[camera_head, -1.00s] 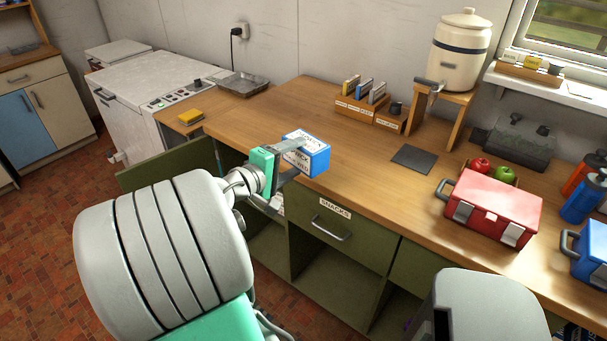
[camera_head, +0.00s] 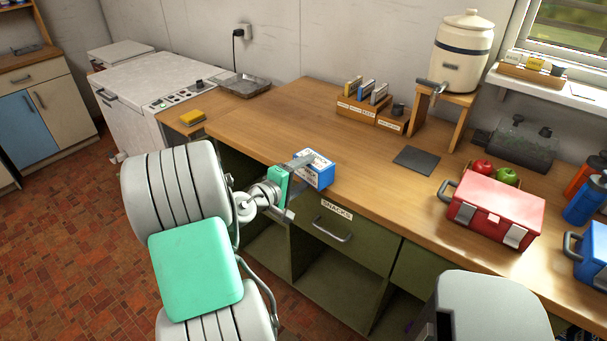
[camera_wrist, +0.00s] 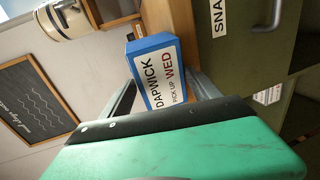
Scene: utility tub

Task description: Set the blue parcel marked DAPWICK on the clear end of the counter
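The blue parcel (camera_head: 320,172) has a white label and sits between the fingers of my gripper (camera_head: 304,178), at the counter's front edge above the snacks drawer. In the wrist view the parcel (camera_wrist: 155,72) shows a label reading DAPWICK, PICK UP WED, with a finger along each side. My gripper is shut on it. I cannot tell whether the parcel's underside touches the counter. The wooden counter (camera_head: 262,118) has a wide bare stretch at its left end, behind and left of the parcel.
A yellow block (camera_head: 192,117) and metal tray (camera_head: 243,86) lie beyond the left end. A card rack (camera_head: 357,108), dark mat (camera_head: 416,160), crock (camera_head: 460,55) on a stand and red toolbox (camera_head: 495,212) occupy the right. The snacks drawer (camera_head: 338,227) is below.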

